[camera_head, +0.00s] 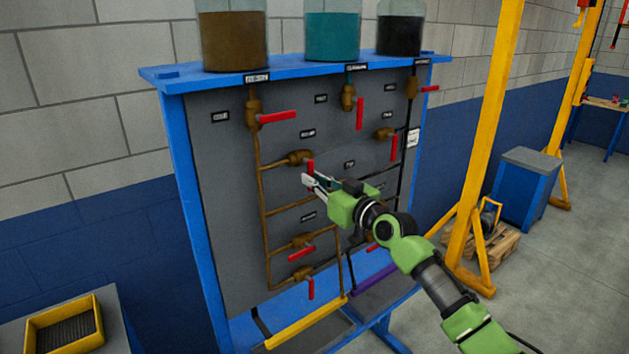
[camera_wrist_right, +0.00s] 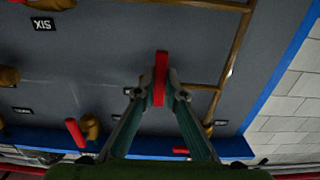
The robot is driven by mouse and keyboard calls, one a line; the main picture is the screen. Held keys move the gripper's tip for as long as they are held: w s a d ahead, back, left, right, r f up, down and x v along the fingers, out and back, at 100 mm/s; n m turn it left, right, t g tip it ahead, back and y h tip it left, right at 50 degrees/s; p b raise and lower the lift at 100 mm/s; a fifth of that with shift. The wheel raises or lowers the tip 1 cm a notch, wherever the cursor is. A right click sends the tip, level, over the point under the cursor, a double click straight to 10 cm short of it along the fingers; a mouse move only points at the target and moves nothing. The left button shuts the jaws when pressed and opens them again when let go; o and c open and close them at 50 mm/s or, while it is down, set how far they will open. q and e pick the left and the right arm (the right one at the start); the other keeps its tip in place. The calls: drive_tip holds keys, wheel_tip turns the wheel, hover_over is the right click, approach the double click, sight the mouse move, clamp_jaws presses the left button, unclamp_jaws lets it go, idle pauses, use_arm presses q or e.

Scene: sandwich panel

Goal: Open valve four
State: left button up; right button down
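A grey panel (camera_head: 228,200) in a blue frame carries several brown valves with red handles. My right gripper (camera_head: 308,184) reaches in at a red handle (camera_head: 311,167) on the middle left pipe, beside a brown valve body (camera_head: 295,158). In the right wrist view, this red handle (camera_wrist_right: 160,78) stands upright between the two fingertips (camera_wrist_right: 159,90). The gap on each side is too small to tell whether the fingers touch it. The valve's number label is not readable. My left gripper is in neither view.
Another red handle (camera_head: 278,117) lies above, and a red handle (camera_head: 302,253) lies below. Jars (camera_head: 232,40) stand on the blue top shelf. A label reading SIX (camera_wrist_right: 42,24) shows in the wrist view. A yellow post (camera_head: 487,130) stands right of the panel.

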idle(0.3)
drive_tip(key=shift+s+a+r+m+p, duration=0.1)
drive_tip(key=shift+s+a+m+p, duration=0.2)
drive_tip(key=shift+m, duration=0.85)
drive_tip(key=shift+s+a+r+m+p, duration=0.2)
drive_tip(key=shift+m+p, duration=0.25)
drive_tip(key=shift+m, duration=0.65)
drive_tip(key=shift+s+a+r+m+p, duration=0.1)
drive_tip(key=shift+a+m+p, duration=0.25)
drive_tip(key=shift+m, duration=0.8)
drive_tip(key=c, duration=2.1)
unclamp_jaws()
drive_tip(key=shift+f, duration=0.1)
drive_tip(key=v, duration=1.2)
